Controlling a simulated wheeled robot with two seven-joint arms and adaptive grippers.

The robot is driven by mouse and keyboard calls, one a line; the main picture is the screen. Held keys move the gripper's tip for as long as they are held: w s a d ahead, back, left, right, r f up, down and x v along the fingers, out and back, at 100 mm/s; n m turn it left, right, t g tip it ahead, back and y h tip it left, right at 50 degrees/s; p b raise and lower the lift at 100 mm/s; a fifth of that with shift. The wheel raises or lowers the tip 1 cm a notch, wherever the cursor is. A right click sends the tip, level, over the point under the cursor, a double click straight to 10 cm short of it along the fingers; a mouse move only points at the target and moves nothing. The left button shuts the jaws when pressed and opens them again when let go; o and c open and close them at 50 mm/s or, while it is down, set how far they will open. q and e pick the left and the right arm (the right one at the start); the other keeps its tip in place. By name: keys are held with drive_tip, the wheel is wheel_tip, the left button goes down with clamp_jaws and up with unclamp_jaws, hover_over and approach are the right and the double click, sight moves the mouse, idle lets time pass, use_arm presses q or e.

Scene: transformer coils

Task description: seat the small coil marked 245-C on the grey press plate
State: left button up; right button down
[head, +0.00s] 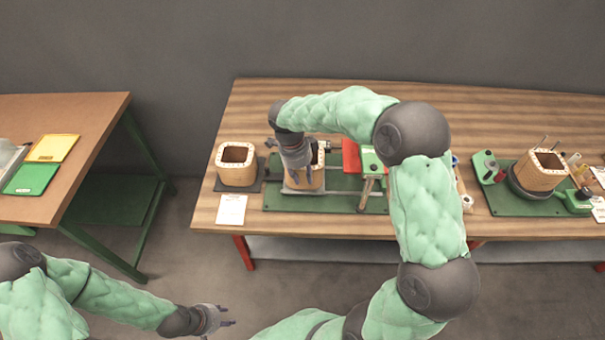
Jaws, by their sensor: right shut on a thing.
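A small tan square coil (318,177) with a hollow middle stands on the green fixture base, at a light grey plate (300,191). My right gripper (298,170) reaches down over this coil from above and is shut on it, hiding much of its left side and top. Whether the coil touches the plate I cannot tell. A second tan coil (237,172) stands upright on a dark mat to the left. No coil marking is readable from here. My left gripper (229,316) is empty and open, low in front of the table.
A paper card (231,209) lies before the left coil. A red block (351,156) and a green clamp part (371,161) stand right of the gripped coil. A third coil (541,171) sits on another green fixture at right. A side table (85,112) holds yellow and green folders.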

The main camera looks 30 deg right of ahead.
drive_tip(key=c, duration=0.9)
unclamp_jaws()
drive_tip(key=shift+f, duration=0.1)
drive_tip(key=r, duration=0.4)
drive_tip(key=a+r, duration=0.1)
drive_tip(key=r, duration=0.3)
drive_tip(key=w+a+r, duration=0.1)
drive_tip(key=r, duration=0.3)
